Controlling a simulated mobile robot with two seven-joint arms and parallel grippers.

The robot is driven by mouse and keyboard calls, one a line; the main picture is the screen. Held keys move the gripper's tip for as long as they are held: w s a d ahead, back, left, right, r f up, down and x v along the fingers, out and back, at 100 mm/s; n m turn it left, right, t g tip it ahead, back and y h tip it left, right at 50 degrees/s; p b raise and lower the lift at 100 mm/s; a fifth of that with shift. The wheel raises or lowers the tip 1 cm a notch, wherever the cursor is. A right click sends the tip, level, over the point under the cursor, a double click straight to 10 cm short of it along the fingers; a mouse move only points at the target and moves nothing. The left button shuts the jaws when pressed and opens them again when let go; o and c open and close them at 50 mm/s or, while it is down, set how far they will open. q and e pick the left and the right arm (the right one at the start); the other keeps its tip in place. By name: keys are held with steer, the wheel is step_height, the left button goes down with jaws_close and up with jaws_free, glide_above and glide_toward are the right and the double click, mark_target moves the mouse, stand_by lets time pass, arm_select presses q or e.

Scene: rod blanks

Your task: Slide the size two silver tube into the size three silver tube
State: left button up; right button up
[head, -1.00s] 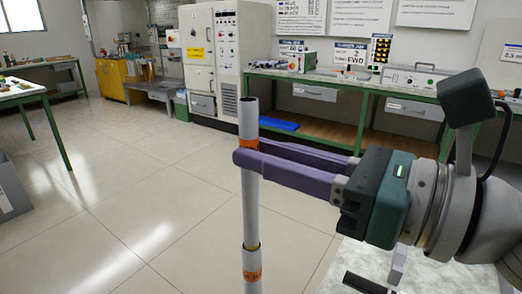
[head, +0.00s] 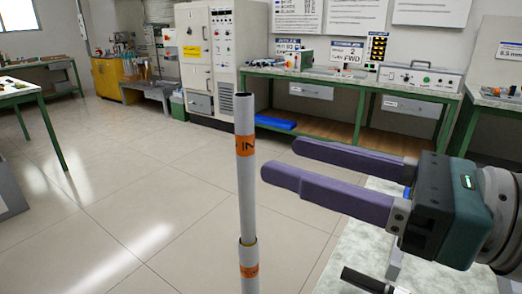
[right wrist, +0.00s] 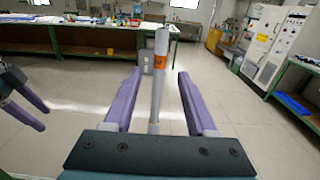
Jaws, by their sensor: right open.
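The narrower silver tube (head: 247,195), with an orange label near its top, stands upright. Its lower end is inside the mouth of the wider silver tube (head: 249,283), which also has an orange band. The wider tube runs out of the bottom of the head view. My right gripper (head: 280,159) is open and empty, with its purple fingertips to the right of the narrower tube, apart from it. In the right wrist view the narrower tube (right wrist: 161,60) shows upright beyond the open fingers. My left gripper (right wrist: 46,119) shows at the left edge there, its fingers apart and empty.
A pale table top (head: 350,255) lies under my right gripper. A green-framed workbench (head: 350,85) and a grey cabinet (head: 208,60) stand at the back. A green-legged table (head: 22,92) is at the left. The floor between is clear.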

steer(key=shift+b+v, duration=0.35)
steer(key=shift+v, duration=2.35)
